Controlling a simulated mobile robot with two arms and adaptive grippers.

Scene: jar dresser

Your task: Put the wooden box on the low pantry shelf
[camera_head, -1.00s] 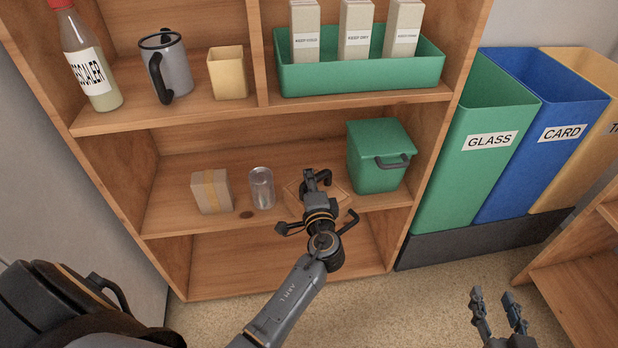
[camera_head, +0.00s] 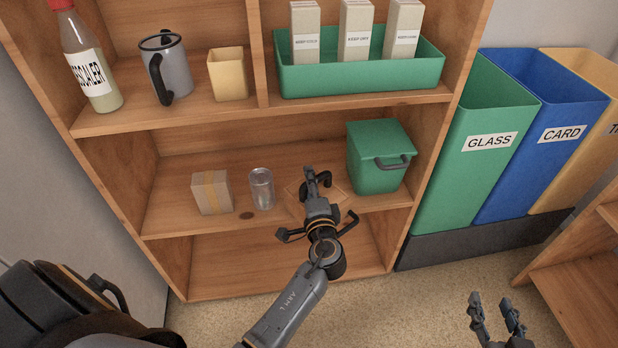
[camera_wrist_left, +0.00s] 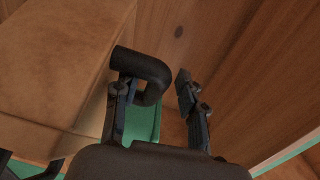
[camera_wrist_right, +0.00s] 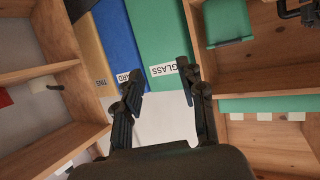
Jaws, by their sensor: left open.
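A small pale brown box (camera_head: 212,192) with a tan band stands upright on the middle shelf (camera_head: 175,218) of the wooden shelf unit, left of a metal can (camera_head: 261,188). My left gripper (camera_head: 317,178) is open over that shelf, between the can and a green lidded caddy (camera_head: 378,160), apart from the box. My right gripper (camera_head: 498,305) is open and empty, low at the right.
The bottom compartment (camera_head: 235,268) looks empty where visible. The upper shelf holds a bottle (camera_head: 90,70), a mug (camera_head: 168,68), a yellow cup (camera_head: 228,75) and a green tray (camera_head: 360,78) with cartons. Bins, including GLASS (camera_head: 475,150) and CARD (camera_head: 545,140), stand at the right.

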